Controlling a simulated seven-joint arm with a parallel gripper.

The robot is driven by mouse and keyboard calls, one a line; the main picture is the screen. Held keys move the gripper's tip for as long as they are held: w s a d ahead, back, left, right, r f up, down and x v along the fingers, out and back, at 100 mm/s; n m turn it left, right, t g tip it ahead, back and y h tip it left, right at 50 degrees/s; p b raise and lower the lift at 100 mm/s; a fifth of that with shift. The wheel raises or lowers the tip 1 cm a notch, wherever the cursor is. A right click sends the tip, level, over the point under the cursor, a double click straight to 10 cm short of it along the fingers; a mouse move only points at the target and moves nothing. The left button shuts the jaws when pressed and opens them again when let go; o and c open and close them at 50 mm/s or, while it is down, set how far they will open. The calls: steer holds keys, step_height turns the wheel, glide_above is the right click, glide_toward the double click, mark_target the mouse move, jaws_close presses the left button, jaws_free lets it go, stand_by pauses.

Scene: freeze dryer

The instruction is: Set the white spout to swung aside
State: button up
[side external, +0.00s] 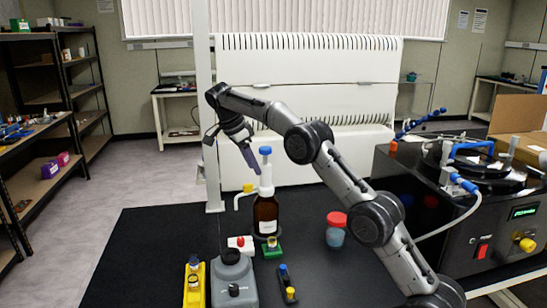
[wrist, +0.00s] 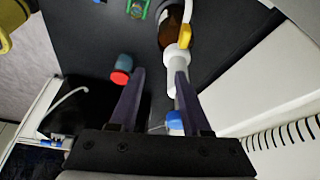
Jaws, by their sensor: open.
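A brown bottle (side external: 266,215) stands on the black mat with a white dispenser head (side external: 266,180) and a blue cap (side external: 265,150) on top. The white spout (side external: 238,201) points left from the head and bends down, with a yellow piece (side external: 248,188) beside it. In the wrist view the spout (wrist: 188,12) is small, near the yellow piece (wrist: 185,37). My gripper (side external: 257,172) is open and empty, tilted down beside the dispenser head. In the wrist view my gripper (wrist: 160,73) has its right finger overlapping the white head (wrist: 175,60); contact cannot be told.
A red-lidded jar (side external: 336,230) stands right of the bottle. A green holder (side external: 272,249), a grey container (side external: 233,280) and a yellow rack (side external: 194,285) stand in front. The black dryer (side external: 470,225) with its tube is at right. The mat's left part is clear.

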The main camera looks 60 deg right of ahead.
mark_target(248, 188)
steer(key=s+a+r, duration=0.3)
steer(key=s+r, duration=0.2)
steer(key=s, duration=0.4)
steer(key=shift+s+a+r, duration=0.2)
steer(key=shift+s+r, duration=0.1)
steer(key=shift+s, duration=0.1)
